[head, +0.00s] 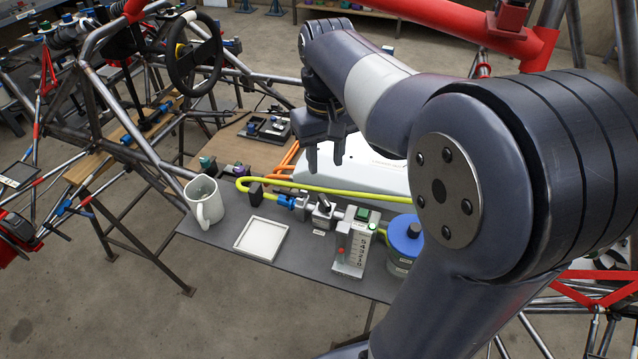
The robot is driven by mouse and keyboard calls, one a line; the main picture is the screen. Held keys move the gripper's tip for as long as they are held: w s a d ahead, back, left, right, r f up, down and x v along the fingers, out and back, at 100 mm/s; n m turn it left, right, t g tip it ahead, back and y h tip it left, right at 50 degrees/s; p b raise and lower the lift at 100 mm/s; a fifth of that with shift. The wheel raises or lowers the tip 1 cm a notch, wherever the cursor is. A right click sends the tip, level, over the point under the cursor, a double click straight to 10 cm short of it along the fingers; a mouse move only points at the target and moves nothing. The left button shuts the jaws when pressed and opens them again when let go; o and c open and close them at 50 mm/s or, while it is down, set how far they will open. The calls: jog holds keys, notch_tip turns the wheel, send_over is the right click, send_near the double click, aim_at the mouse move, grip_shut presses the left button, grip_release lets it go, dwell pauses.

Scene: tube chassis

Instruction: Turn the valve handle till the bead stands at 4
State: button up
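The valve (322,216) sits on the dark table in the hose line, a small grey block with a short black handle (324,204) on top. To its right stands a clear flow meter (352,250) with a printed scale and a small red bead (341,252) near its left side. The scale's numbers are too small to read, so I cannot tell the bead's mark. My gripper (325,167) points down in the air above and behind the valve in the picture. Its two fingers are apart with nothing between them, and it looks clear of the handle.
A yellow-green hose (320,188) runs behind the valve. A jar with a blue lid (404,228) stands right of the meter. A white mug (204,202) and a square tray (262,239) stand left. A white case (365,174) lies behind. A tube chassis (90,110) fills the left.

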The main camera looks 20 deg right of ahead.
aim_at(325, 200)
notch_tip(325, 200, down, 11)
jog(key=shift+r, duration=0.2)
jog(key=shift+c, duration=0.2)
grip_shut()
dwell(0.4)
